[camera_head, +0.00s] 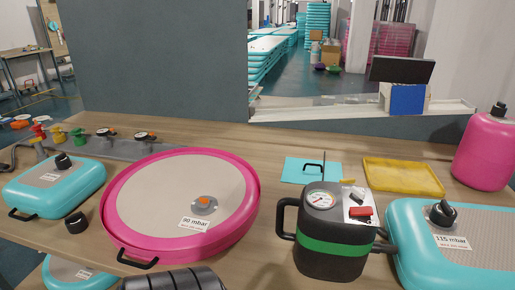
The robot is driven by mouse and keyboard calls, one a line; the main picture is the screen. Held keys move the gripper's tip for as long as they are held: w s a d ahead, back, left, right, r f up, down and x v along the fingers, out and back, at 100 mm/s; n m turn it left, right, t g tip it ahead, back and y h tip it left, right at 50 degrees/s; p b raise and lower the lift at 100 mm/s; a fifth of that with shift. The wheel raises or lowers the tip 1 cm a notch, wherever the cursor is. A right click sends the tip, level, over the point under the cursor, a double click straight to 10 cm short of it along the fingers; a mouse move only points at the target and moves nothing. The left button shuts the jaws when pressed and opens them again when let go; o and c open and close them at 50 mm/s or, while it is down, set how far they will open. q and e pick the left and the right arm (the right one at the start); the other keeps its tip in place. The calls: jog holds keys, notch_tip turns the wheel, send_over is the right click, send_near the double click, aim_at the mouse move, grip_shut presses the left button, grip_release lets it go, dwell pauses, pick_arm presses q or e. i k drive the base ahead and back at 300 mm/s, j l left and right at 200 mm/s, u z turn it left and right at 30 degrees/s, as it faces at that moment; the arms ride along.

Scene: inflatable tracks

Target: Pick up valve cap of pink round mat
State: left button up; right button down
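The pink round mat (120,201) lies on the wooden table, left of centre, with a beige top and a label reading 90 mbar. Its valve (204,203) is a grey disc with an orange centre, with no black cap on it. A loose black valve cap (76,222) stands on the table just left of the pink mat, apart from it.
Turquoise mats with black caps lie at left (58,188) and right (450,240). A black pump with a gauge (330,225) stands right of the pink mat. A yellow tray (402,177) and pink canister (486,150) are behind.

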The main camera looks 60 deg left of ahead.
aim_at(76, 223)
jog(key=u, duration=3.4)
